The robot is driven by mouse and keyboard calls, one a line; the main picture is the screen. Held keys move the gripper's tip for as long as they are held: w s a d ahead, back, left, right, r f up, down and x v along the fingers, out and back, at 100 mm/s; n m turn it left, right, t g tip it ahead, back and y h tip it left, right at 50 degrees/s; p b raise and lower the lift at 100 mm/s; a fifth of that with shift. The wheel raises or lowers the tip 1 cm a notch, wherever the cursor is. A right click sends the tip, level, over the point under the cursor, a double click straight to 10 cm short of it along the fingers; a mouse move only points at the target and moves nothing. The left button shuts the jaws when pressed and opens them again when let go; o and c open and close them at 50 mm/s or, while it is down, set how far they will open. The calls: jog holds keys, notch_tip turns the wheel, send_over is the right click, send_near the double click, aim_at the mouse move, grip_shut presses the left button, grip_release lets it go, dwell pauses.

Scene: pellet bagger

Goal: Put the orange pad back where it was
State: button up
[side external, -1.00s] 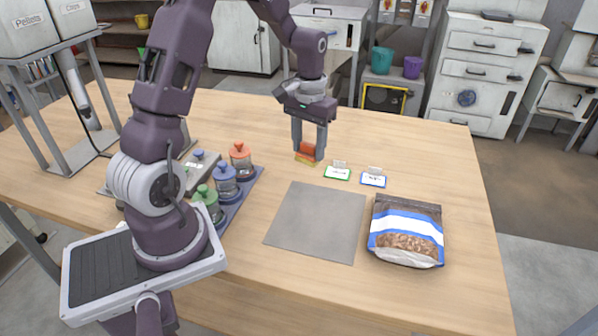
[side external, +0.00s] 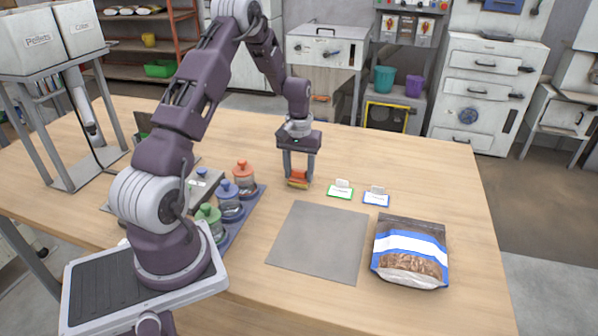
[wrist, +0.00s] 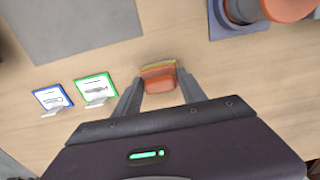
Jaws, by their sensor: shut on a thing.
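The orange pad (side external: 298,175) is between the fingers of my gripper (side external: 298,170), low over the bare wood behind the grey mat. A thin yellow edge shows along its underside. In the wrist view the orange pad (wrist: 158,82) sits between the two fingertips of my gripper (wrist: 158,87), with the yellow strip along its far side. My gripper is shut on the pad. I cannot tell whether the pad touches the table.
Orange, blue and green lidded jars (side external: 230,200) stand on a blue tray (side external: 243,212) to the left. A green-edged card (side external: 341,192) and a blue-edged card (side external: 376,198) stand to the right. The grey mat (side external: 320,240) is empty; a pellet bag (side external: 410,252) lies beside it.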

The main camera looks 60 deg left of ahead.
jog(key=shift+f, duration=0.15)
jog(key=o, duration=1.5)
jog(key=shift+c, duration=0.2)
